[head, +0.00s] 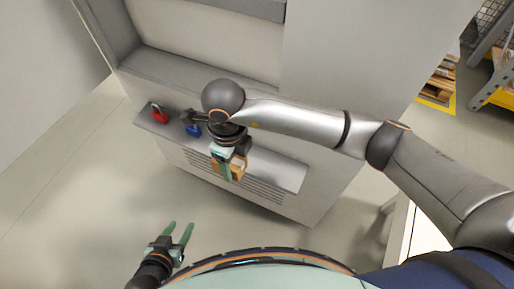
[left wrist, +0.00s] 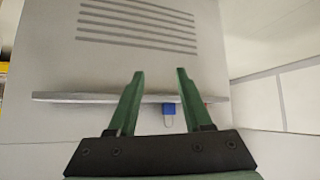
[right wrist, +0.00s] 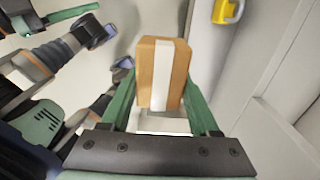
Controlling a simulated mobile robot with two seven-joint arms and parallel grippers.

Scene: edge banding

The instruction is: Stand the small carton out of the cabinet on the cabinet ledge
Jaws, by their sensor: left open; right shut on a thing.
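The small carton (head: 238,166), brown with a pale tape stripe, is between the fingers of my right gripper (head: 229,170). The right wrist view shows the carton (right wrist: 154,75) upright in the picture, with a green finger on each side. In the head view it overlaps the cabinet ledge (head: 282,173); I cannot tell whether it touches it. The cabinet (head: 330,70) is grey, with an open recess (head: 205,75) above the ledge. My left gripper (head: 179,228) is open and empty, low in front of the cabinet. The ledge also shows in the left wrist view (left wrist: 80,97).
A red padlock (head: 158,115) and a blue padlock (head: 193,130) are at the ledge's left part. A yellow padlock-like thing (right wrist: 227,11) shows in the right wrist view. The ledge's right part looks bare. Yellow racking (head: 495,95) stands far right. Floor (head: 110,190) at left is clear.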

